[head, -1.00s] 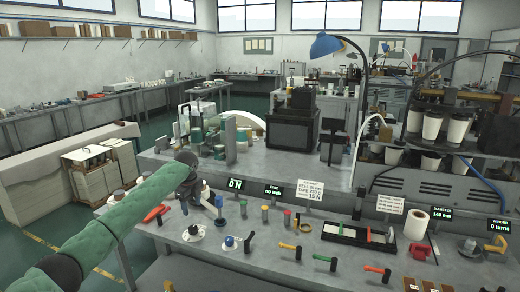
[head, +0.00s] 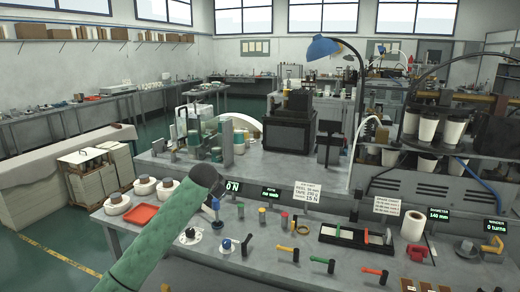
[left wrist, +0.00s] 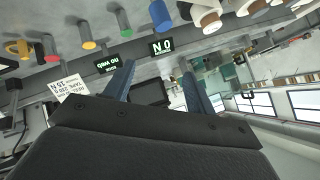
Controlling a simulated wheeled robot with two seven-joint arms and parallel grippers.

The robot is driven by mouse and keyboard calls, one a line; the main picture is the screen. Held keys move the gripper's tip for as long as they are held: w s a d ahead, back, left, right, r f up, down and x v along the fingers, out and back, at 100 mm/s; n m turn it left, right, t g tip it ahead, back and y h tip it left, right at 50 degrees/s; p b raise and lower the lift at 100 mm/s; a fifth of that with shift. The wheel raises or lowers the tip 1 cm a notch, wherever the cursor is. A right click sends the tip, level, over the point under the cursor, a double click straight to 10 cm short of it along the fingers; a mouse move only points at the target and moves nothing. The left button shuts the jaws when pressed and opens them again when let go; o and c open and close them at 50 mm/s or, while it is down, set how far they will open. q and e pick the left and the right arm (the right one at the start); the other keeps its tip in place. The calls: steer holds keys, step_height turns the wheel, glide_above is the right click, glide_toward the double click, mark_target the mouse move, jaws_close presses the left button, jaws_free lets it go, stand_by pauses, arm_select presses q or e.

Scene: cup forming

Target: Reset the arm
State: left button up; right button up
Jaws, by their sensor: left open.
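My left arm, in a green sleeve, enters the head view from the bottom left and ends in a dark wrist over the front bench. My left gripper (head: 214,203) hangs below that wrist, small and partly hidden, near the "0 N" display (head: 233,187). In the left wrist view its two blue-grey fingers (left wrist: 158,72) stand wide apart with nothing between them. My right gripper is not in view.
White rolls (head: 117,203) and an orange tray (head: 141,215) lie left of my arm. Handled tools (head: 322,263), coloured posts and a black rack (head: 355,236) stand to its right. A paper roll (head: 413,227) stands further right.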

arm_select(q)
steer(key=s+f+n+g, duration=0.4)
steer(key=s+f+n, duration=0.1)
steer(key=s+f, duration=3)
steer(key=s+f+g, duration=0.2)
steer(key=s+f, duration=0.8)
steer(key=s, duration=0.4)
steer(key=s+f+g, duration=0.2)
steer(key=s+f, duration=0.8)
steer(key=s, duration=0.5)
steer(key=shift+s+f+n+g+h, duration=0.25)
steer(key=shift+f+n+g+h, duration=0.05)
steer(key=shift+n+g+h, duration=0.1)
